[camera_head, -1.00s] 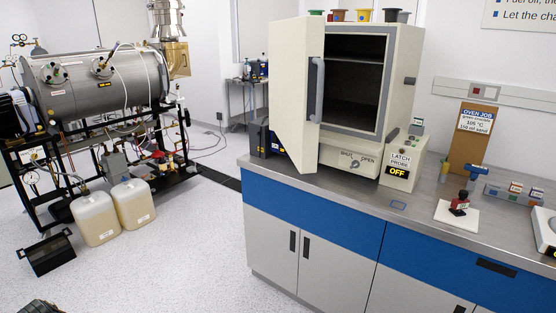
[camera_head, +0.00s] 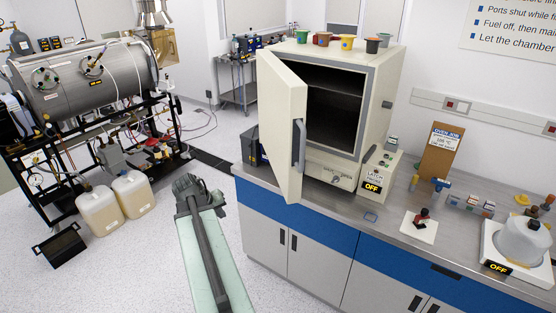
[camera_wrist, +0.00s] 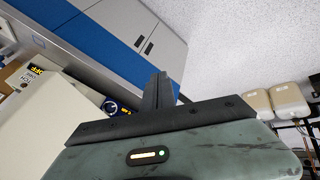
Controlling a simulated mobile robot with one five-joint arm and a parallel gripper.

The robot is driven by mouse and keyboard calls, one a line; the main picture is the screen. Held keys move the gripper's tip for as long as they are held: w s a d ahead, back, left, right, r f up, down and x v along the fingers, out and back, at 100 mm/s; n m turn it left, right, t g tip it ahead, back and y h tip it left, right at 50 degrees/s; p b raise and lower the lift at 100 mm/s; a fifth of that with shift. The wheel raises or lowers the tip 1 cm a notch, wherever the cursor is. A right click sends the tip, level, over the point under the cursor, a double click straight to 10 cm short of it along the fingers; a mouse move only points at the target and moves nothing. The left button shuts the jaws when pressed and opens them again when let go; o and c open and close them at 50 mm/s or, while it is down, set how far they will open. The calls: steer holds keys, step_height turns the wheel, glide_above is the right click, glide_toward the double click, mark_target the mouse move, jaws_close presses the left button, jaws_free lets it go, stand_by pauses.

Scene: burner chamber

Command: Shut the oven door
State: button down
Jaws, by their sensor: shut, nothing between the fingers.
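The oven (camera_head: 385,85) is a cream box on the bench, its dark chamber showing. Its door (camera_head: 279,120) stands open, swung out at the left side, with a grey handle (camera_head: 299,145) near its free edge. My gripper (camera_head: 186,183) is at the end of my arm, over the floor to the left of the door and apart from it. In the wrist view my gripper fingers (camera_wrist: 158,88) are together and empty. A cream panel (camera_wrist: 50,125), seemingly the door, fills the lower left there.
The blue-and-grey bench (camera_head: 300,217) stands below the oven. Coloured cups (camera_head: 347,43) sit on the oven top. A latch probe box reading OFF (camera_head: 378,172) is right of the oven. Two jugs (camera_head: 131,192) and the burner chamber (camera_head: 85,78) are at left. Floor between is clear.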

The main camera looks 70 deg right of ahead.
steer(key=s+d+r+m+g+h+p, duration=0.15)
steer(key=s+d+r+p, duration=0.35)
steer(key=s+d+r, duration=0.5)
steer(key=s+d+f+b, duration=0.5)
steer(key=d+f+b, duration=0.2)
steer(key=f+b, duration=0.1)
steer(key=shift+s+f+m+b, duration=0.3)
steer(key=shift+f+m+b, duration=0.05)
steer(key=shift+f+b, duration=0.05)
steer(key=shift+s+d, duration=0.1)
